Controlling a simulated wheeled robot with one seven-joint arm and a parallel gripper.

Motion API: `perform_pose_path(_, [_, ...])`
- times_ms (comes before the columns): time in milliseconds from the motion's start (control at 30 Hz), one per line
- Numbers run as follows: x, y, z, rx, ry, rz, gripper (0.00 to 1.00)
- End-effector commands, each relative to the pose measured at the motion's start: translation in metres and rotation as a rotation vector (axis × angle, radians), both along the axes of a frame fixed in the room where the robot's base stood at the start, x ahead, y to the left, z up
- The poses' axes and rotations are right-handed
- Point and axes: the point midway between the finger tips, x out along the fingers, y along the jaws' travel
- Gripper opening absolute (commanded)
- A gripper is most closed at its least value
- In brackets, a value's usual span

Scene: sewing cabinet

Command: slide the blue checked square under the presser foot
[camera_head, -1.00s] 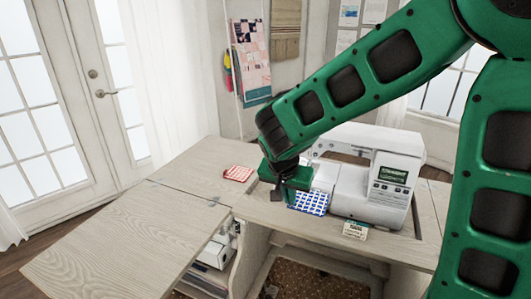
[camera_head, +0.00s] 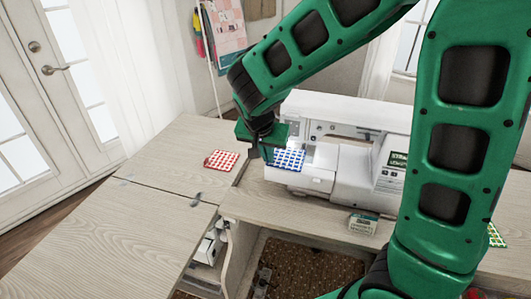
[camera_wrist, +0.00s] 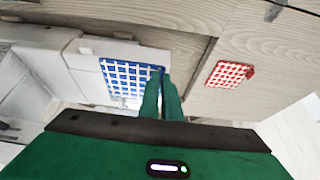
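The blue checked square (camera_head: 289,159) lies on the white bed of the sewing machine (camera_head: 345,165), near its left end. It also shows in the wrist view (camera_wrist: 125,76). My gripper (camera_head: 264,154) is at the left edge of the square in the head view. In the wrist view my gripper's two fingers (camera_wrist: 162,88) are close together and overlap the square's right edge. I see no fabric between them, and I cannot tell if the tips press on the square. The presser foot is not clear; the needle area is behind the square.
A red checked square (camera_head: 221,160) lies on the wooden cabinet top (camera_head: 150,205), left of the machine. A small labelled box (camera_head: 362,223) stands at the front edge. The cabinet is open below. A green-yellow checked piece (camera_head: 496,236) shows at the right.

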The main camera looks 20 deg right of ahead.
Motion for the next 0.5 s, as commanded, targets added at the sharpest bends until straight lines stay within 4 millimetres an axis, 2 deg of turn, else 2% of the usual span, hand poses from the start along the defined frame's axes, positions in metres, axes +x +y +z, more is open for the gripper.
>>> perform_pose_path(500, [0.014, -0.008, -0.02, -0.001, 0.0, 0.004, 0.0])
